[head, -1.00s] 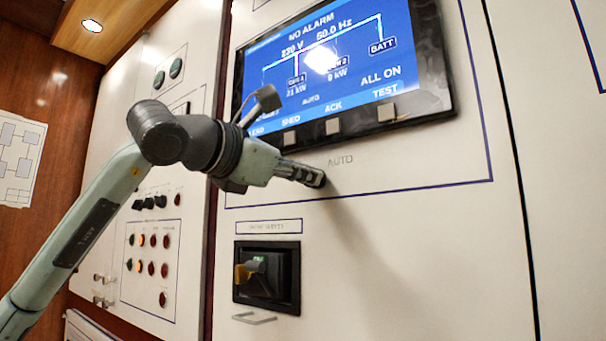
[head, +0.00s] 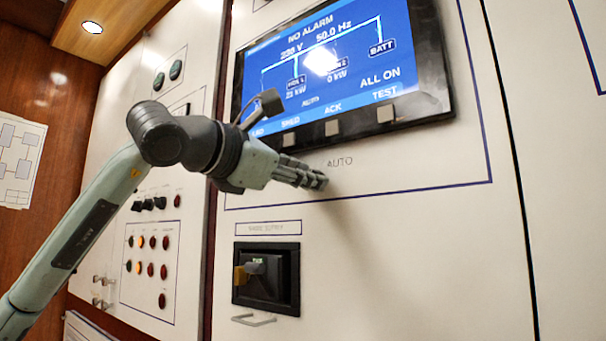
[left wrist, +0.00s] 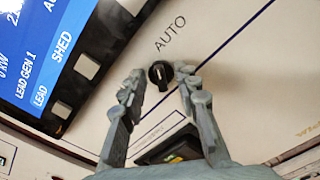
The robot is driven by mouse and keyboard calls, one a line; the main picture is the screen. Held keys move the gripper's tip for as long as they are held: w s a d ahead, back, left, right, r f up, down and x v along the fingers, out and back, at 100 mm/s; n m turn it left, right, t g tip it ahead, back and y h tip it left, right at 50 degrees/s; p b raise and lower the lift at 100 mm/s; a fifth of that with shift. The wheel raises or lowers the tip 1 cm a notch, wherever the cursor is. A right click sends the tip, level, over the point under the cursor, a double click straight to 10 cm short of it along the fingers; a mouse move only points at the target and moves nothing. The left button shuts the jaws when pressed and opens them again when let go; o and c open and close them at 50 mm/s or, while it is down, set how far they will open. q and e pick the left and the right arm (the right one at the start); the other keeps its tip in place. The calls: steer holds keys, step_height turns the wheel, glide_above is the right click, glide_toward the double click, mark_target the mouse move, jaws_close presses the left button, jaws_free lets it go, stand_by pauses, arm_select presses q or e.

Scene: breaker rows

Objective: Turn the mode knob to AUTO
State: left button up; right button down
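The mode knob (left wrist: 160,74) is a small round black knob with a raised grip on the white panel, below and left of the printed AUTO label (left wrist: 170,32). My left gripper (left wrist: 161,84) is open, with one finger on each side of the knob in the left wrist view. I cannot tell whether either finger touches it. In the head view my left gripper (head: 308,178) is close to the panel, just below the AUTO label (head: 340,161), and hides the knob. My right gripper is not in view.
A blue display (head: 330,65) with a dark frame and grey buttons sits just above the gripper. A black switch unit (head: 267,277) with a yellow-ended handle is below, with a metal pull handle (head: 254,320) under it. The panel to the right is bare.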

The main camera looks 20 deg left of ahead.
arm_select(q)
steer(key=shift+s, duration=0.1)
steer(key=v, duration=1.1)
steer(key=shift+s+a, duration=0.15)
steer(key=shift+s, duration=0.25)
